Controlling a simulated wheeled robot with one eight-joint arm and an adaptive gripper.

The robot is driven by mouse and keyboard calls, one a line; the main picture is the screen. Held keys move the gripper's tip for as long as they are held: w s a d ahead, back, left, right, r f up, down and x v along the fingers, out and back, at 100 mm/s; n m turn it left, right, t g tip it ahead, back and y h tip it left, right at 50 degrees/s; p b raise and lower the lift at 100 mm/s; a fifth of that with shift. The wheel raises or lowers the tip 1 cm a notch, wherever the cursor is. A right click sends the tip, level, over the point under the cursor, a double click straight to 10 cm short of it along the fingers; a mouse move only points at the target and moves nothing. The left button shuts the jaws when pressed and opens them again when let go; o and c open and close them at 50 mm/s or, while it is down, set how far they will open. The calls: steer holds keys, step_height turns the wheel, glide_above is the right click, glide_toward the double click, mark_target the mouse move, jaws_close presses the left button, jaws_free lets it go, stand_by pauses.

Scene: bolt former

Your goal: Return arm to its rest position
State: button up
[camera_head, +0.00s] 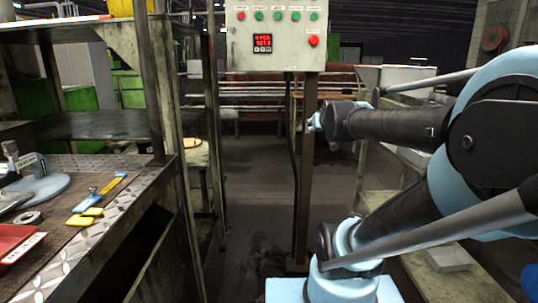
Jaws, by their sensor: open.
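My arm (395,125) is in the right half of the view, a dark and light-blue linkage. It bends at a large elbow near the right edge, and its forearm reaches left. My gripper (315,122) is at the forearm's far end, small and dark with a pale tip, in front of or beside the control box's post. It is open, and I see nothing held in it. Its fingers are too small to make out well.
A control box (275,36) with buttons and a red display stands on a brown post (305,180). At left is a metal workbench (125,200) with yellow-and-blue tools (95,205) and a red tray (15,243). The floor (255,190) between bench and post is clear.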

steer(key=s+f+g, duration=1.1)
steer(key=s+f, duration=1.2)
steer(key=s, duration=0.2)
steer(key=shift+d+f, duration=0.2)
steer(key=shift+f, duration=0.05)
steer(key=shift+w+f, duration=0.2)
steer(key=shift+w, duration=0.25)
